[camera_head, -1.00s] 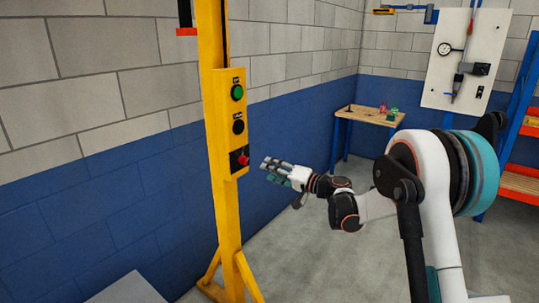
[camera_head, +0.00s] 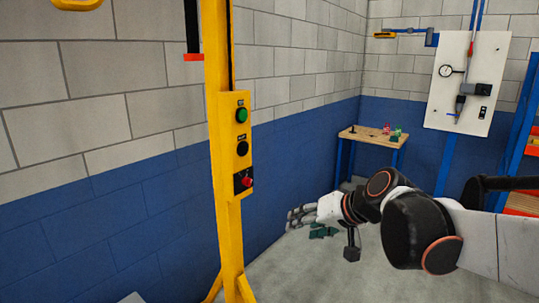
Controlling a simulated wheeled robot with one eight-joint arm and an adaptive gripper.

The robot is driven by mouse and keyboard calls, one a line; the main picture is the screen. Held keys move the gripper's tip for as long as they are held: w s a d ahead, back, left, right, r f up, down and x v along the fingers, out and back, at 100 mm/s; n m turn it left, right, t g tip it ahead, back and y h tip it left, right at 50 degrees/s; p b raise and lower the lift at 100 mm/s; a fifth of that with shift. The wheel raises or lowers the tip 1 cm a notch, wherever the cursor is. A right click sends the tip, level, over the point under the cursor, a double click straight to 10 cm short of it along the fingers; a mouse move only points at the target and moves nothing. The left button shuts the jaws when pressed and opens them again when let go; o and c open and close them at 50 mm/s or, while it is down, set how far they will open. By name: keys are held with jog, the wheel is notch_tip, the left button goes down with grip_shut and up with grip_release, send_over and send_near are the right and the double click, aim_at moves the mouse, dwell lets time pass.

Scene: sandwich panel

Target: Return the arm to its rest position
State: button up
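My gripper (camera_head: 303,219) is at the end of my white and black arm, in the middle of the head view. It points left, toward the yellow post (camera_head: 229,215), and appears apart from it. Its grey fingers and a dark green part show, but I cannot tell whether they are open or shut. I see nothing held in it. My arm is stretched across the right half of the view, low over the grey floor.
The yellow post carries a control box with a green button (camera_head: 242,115), a black button (camera_head: 242,148) and a red knob (camera_head: 247,182). A wooden workbench (camera_head: 365,135) stands at the back. A white tool panel (camera_head: 467,82) is at the right. Grey floor (camera_head: 300,275) shows clear below.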

jog(key=s+d+f+h, duration=0.3)
jog(key=s+d, duration=0.2)
jog(key=s, duration=0.5)
jog(key=s+d+f+h, duration=0.3)
jog(key=s+d, duration=0.3)
jog(key=s, duration=0.5)
jog(key=shift+f, duration=0.35)
